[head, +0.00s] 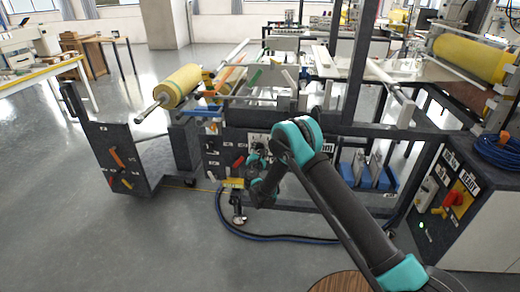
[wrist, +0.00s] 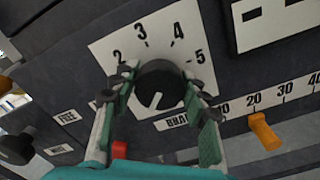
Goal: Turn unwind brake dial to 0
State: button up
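The brake dial (wrist: 158,88) is a round black knob with a white pointer line on a white scale plate (wrist: 165,25). The pointer line aims down and slightly left. The figures 2, 3, 4 and 5 show around the top, and the word BRAKE shows partly below right; the lower left of the scale is hidden behind a finger. My gripper (wrist: 159,75) is open, with one finger on each side of the knob; I cannot tell whether they touch it. In the head view my gripper (head: 257,152) is at the front panel of the machine.
An orange slider (wrist: 264,132) sits on a scale right of the dial. A FREE label (wrist: 67,116) and a black knob (wrist: 15,148) are at left. A yellow roll (head: 181,85) is on the machine. Blue hoses (head: 290,239) lie on the floor below the arm.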

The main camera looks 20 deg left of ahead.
jog(key=o, duration=0.4)
jog(key=shift+c, duration=0.2)
jog(key=v, duration=0.7)
jog(key=shift+s, duration=0.25)
